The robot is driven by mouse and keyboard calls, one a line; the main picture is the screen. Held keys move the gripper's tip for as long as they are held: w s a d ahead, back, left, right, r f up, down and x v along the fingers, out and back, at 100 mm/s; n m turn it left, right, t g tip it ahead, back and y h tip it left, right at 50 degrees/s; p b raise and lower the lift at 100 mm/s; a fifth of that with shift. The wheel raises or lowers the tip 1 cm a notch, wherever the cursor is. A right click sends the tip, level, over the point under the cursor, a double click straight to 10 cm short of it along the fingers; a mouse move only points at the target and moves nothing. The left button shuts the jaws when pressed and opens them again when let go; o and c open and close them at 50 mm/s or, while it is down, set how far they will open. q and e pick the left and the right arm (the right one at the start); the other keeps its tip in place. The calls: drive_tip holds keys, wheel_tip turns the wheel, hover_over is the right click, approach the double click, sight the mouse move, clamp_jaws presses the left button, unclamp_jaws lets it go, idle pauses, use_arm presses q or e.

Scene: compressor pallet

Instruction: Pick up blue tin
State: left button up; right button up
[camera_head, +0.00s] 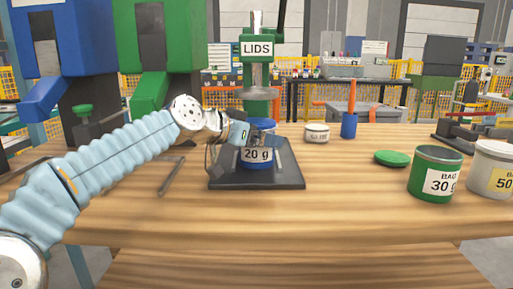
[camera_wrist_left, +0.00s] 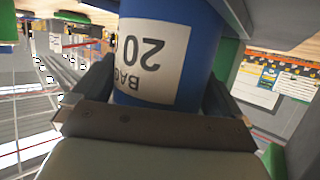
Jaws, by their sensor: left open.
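The blue tin (camera_head: 258,160) has a white label reading "20 g" and stands upright on the black base plate (camera_head: 280,182) of the lid press (camera_head: 258,92). In the left wrist view the tin (camera_wrist_left: 165,50) appears upside down, with its label facing the camera. My left gripper (camera_head: 247,147) is at the tin, reaching in from the left and covering part of its upper side. In the wrist view its open fingers (camera_wrist_left: 152,90) lie on either side of the tin. I cannot tell whether they touch it. My right gripper is not in view.
A green tin (camera_head: 427,178) and a white tin (camera_head: 490,172) stand at the right of the wooden table (camera_head: 350,210). The table front is clear.

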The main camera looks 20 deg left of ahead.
use_arm(q)
drive_tip(key=c, duration=0.8)
drive_tip(key=shift+r, duration=0.2)
